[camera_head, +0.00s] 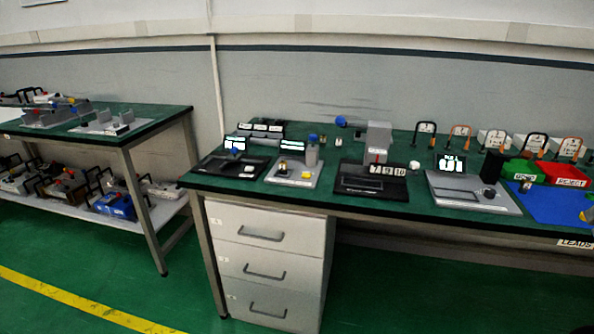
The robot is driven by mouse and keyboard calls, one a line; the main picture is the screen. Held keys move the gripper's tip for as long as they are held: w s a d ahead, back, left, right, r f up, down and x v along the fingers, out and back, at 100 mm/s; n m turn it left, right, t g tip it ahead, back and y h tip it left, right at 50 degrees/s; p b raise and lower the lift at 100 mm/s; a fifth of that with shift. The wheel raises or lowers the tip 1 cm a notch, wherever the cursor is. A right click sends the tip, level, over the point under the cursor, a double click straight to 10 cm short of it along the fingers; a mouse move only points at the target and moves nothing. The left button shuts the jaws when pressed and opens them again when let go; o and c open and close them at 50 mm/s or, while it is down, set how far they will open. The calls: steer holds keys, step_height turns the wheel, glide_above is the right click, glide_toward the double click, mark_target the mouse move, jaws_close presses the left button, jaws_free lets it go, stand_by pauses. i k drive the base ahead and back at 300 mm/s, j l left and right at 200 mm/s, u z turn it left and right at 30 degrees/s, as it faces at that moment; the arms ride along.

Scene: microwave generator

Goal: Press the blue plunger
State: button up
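Several small blue parts stand on the green bench (400,225), and I cannot tell for sure which is the plunger. A blue knob (313,138) tops a small grey block on a light plate. Another blue knob (341,121) is at the left of a tall grey box (378,138). A smaller blue part (235,151) shows in front of a lit screen at the left. My gripper is not in view.
A grey drawer unit (264,224) stands under the bench. A second bench (160,118) with a loaded lower shelf is at the left. Black trays (370,184), a green bin, a red bin (567,172) and a blue mat (550,205) occupy the bench. The green floor in front is clear.

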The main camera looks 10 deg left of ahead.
mark_target(313, 139)
steer(key=i+j, duration=0.85)
steer(key=i, duration=0.25)
steer(key=j+u, duration=0.05)
